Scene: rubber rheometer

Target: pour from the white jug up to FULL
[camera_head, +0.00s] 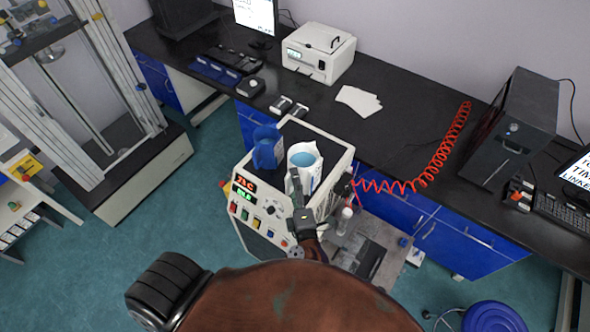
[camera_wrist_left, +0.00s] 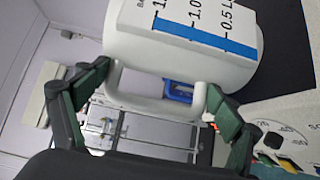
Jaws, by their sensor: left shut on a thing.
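The white jug (camera_head: 306,176) is at the top of the control box, with light-blue liquid showing through its open mouth; it looks about upright. I cannot tell whether it rests on the black top or is held just above it. In the left wrist view the white jug (camera_wrist_left: 185,45) shows printed litre marks and a blue stripe. My left gripper (camera_head: 296,190) is shut on the jug's white handle; in the left wrist view its fingers (camera_wrist_left: 158,95) sit at both sides of the handle. A blue container (camera_head: 267,148) stands just left of the jug. No FULL mark is readable. My right gripper is not in view.
The control box (camera_head: 262,208) has lit displays and knobs on its front. A red coiled hose (camera_head: 420,178) runs from its right side across the black bench (camera_head: 395,125). A printer (camera_head: 318,52) and a dark computer tower (camera_head: 515,130) stand on the bench.

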